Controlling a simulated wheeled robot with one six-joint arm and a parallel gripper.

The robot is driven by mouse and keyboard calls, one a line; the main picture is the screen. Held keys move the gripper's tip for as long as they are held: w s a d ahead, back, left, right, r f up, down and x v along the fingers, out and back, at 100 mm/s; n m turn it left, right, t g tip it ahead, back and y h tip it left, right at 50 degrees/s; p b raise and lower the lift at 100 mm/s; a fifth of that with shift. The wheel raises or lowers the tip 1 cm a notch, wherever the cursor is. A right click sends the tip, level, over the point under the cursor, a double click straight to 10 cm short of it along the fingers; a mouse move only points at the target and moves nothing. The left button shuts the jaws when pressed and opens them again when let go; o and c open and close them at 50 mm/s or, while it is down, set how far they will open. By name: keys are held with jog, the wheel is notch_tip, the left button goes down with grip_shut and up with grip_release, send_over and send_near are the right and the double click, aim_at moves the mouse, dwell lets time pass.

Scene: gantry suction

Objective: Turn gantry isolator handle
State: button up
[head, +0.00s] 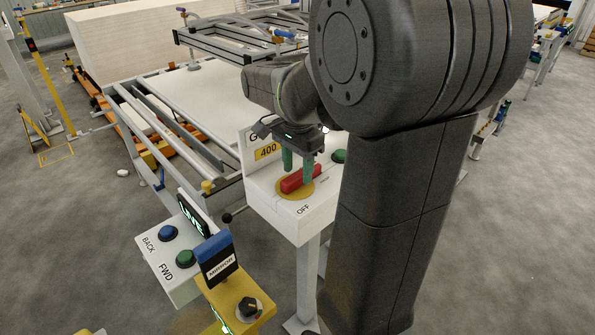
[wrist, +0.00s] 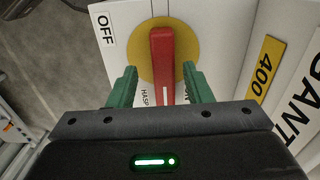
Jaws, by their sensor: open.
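The red isolator handle (head: 301,179) sits on a round yellow plate (head: 284,192) on the top face of a white box (head: 262,212), with an OFF label in front. In the wrist view the red handle (wrist: 162,65) runs up and down the picture over the yellow plate (wrist: 190,40). The OFF label (wrist: 104,30) is to its left. My gripper (head: 298,178) is over the handle. In the wrist view its green fingers (wrist: 160,85) are open, one on each side of the handle, with gaps visible. The handle's near end is hidden by the gripper body.
A green button (head: 339,156) is on the same box, partly behind my arm. A white control box (head: 165,262) with blue and green buttons and a yellow box (head: 240,297) with a black knob stand at the lower left. A roller table frame (head: 170,120) lies behind.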

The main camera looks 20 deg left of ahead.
jog(key=shift+s+a+f, duration=0.1)
jog(key=shift+f, duration=0.55)
grip_shut()
